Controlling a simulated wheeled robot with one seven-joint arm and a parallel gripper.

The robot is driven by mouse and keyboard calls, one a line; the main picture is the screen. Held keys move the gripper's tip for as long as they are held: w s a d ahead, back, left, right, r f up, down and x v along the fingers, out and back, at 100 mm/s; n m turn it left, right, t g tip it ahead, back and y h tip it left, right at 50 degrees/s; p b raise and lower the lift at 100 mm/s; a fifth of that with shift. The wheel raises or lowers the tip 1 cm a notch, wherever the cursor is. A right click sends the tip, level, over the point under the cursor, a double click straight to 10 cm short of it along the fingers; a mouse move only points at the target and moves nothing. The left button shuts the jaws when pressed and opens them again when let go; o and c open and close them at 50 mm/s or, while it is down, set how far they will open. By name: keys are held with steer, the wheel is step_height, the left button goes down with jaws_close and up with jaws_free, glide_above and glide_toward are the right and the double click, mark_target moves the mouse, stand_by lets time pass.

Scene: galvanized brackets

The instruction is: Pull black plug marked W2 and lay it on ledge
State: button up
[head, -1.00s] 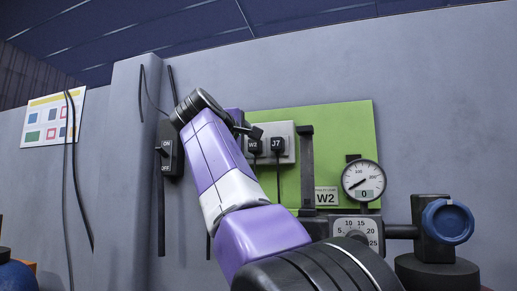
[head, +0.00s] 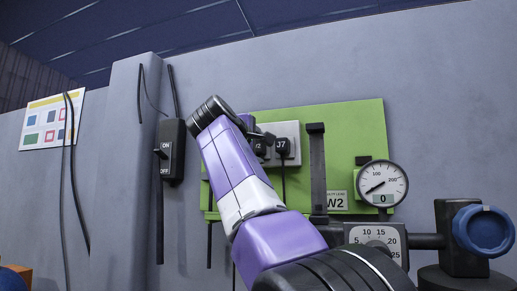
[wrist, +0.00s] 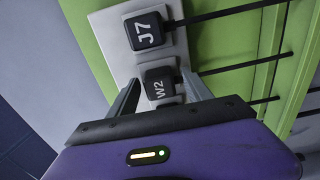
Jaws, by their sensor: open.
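The black W2 plug (wrist: 160,85) sits in the pale socket plate (wrist: 115,40), beside the black J7 plug (wrist: 147,30). In the wrist view my gripper (wrist: 162,80) is open, with one grey finger on each side of the W2 plug; contact cannot be told. In the head view the W2 plug (head: 259,147) is partly hidden by my arm, and the J7 plug (head: 282,147) shows to its right. A green ledge (head: 212,215) runs along the bottom of the green board (head: 355,125), mostly hidden behind my arm. A W2 label (head: 337,201) is low on the board.
A black upright bar (head: 318,170) stands right of the plugs. A gauge (head: 382,184), a dial (head: 375,238) and a blue knob (head: 484,230) are at the right. An ON/OFF switch (head: 171,150) is at the left. Black cords hang below the plugs.

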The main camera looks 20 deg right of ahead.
steer(key=shift+c, duration=0.2)
stand_by(0.5)
jaws_close()
steer(key=b+v, duration=0.5)
steer(key=v, duration=0.1)
stand_by(1.2)
stand_by(0.5)
